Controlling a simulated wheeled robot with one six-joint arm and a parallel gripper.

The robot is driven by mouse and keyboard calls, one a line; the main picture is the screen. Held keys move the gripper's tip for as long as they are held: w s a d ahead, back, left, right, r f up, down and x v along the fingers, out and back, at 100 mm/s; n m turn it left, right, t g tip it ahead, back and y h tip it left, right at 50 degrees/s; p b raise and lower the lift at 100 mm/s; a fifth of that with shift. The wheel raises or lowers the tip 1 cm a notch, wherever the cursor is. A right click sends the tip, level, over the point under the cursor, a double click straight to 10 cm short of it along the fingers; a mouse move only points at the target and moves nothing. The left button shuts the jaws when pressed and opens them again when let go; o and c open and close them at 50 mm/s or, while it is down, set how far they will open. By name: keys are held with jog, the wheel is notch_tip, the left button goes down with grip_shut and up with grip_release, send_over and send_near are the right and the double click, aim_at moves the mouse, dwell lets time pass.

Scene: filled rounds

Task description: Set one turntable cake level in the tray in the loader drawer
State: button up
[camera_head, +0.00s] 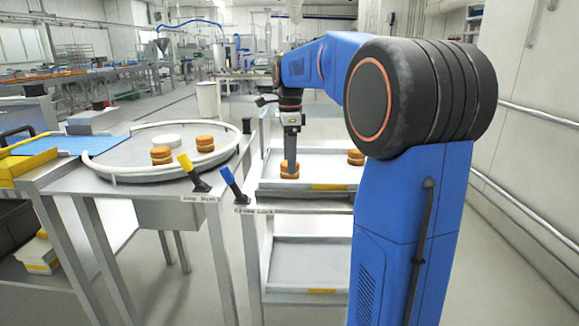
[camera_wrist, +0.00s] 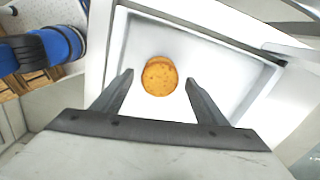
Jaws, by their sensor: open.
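The tray (camera_head: 325,172) is pale and shallow and sits in the upper drawer of the loader stand. A round golden layered cake (camera_head: 289,171) rests in it at the front left, looking level. My gripper (camera_head: 291,158) points down over this cake. In the wrist view the same cake (camera_wrist: 160,77) lies between my open fingertips, with a gap on each side. A second cake (camera_head: 356,158) is in the tray to the right, partly hidden by my arm. Two more cakes, a nearer one (camera_head: 161,155) and a farther one (camera_head: 205,143), stand on the turntable (camera_head: 125,155).
A white disc (camera_head: 166,140) lies at the turntable's middle. A yellow-handled lever (camera_head: 187,164) and a blue-handled lever (camera_head: 228,178) stand up between turntable and tray. A lower tray (camera_head: 305,265) appears empty. A white bin (camera_head: 208,100) stands behind.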

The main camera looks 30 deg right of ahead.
notch_tip(320, 180, up, 9)
jog(key=s+a+f+n+t, duration=0.1)
jog(key=s+a+f+n, duration=0.4)
jog(key=s, duration=0.3)
jog(key=s+a+f+n+t, duration=0.1)
jog(key=s+a+f+n, duration=0.2)
jog(key=s+a+n, duration=0.3)
jog(key=s+a+f+n+t, duration=0.1)
jog(key=s+a+f+n, duration=0.1)
jog(key=s+f+n, duration=0.4)
jog(key=s+a+f+n+t, duration=0.1)
jog(key=s+a+f+n, duration=0.1)
jog(key=s+f+n, duration=0.4)
jog(key=s+f, duration=0.4)
jog(key=shift+s+a+t, duration=0.15)
jog(key=shift+a+t, duration=0.2)
jog(key=shift+t, duration=0.05)
